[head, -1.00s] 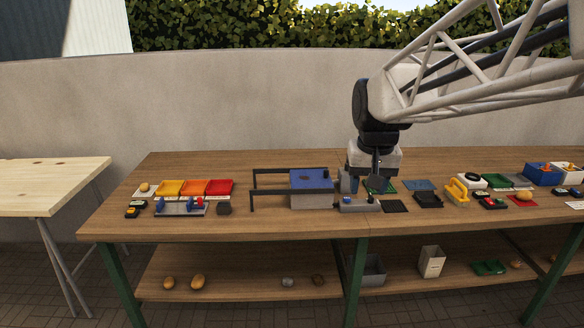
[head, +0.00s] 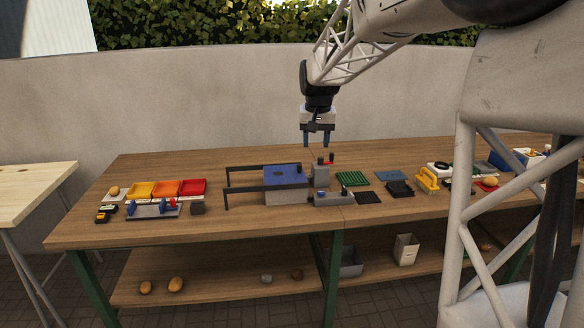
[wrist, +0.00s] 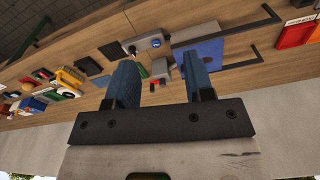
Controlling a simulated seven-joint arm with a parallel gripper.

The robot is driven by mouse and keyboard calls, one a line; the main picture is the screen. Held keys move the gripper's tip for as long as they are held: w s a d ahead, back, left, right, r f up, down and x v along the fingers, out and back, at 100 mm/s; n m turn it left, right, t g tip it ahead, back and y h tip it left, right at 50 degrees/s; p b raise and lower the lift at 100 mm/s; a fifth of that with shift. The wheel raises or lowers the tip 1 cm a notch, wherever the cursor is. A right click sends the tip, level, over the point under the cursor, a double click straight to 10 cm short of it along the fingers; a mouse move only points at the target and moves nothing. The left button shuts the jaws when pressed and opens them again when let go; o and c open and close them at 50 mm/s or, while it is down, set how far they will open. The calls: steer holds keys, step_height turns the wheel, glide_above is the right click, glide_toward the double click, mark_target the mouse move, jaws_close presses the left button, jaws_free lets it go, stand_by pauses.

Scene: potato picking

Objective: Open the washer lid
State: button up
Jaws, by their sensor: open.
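The washer appears to be a grey box with a flat blue lid (head: 286,176) on the table, between two black bars. The lid lies closed on the box, with a small dark mark on top. In the wrist view the blue lid (wrist: 208,50) shows beyond the right finger, partly hidden. My gripper (head: 317,143) points down with its two blue fingers apart and nothing between them. It is raised above the table, to the right of the lid and apart from it. The open fingers (wrist: 162,80) also show in the wrist view.
A grey device with a red part (head: 322,172) stands just right of the washer. A green board (head: 352,178), a blue mat (head: 391,175) and a yellow-handled item (head: 428,179) lie further right. Yellow, orange and red trays (head: 166,188) are at left. A concrete wall stands behind.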

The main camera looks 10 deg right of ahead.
steer(key=w+f, duration=0.3)
steer(key=w, duration=0.5)
steer(key=w+f, duration=0.3)
steer(key=w, duration=0.4)
steer(key=m+g, duration=0.1)
glide_above(299, 165)
step_height(299, 165, down, 10)
steer(key=shift+f, duration=0.2)
steer(key=shift+f, duration=3.75)
jaws_close()
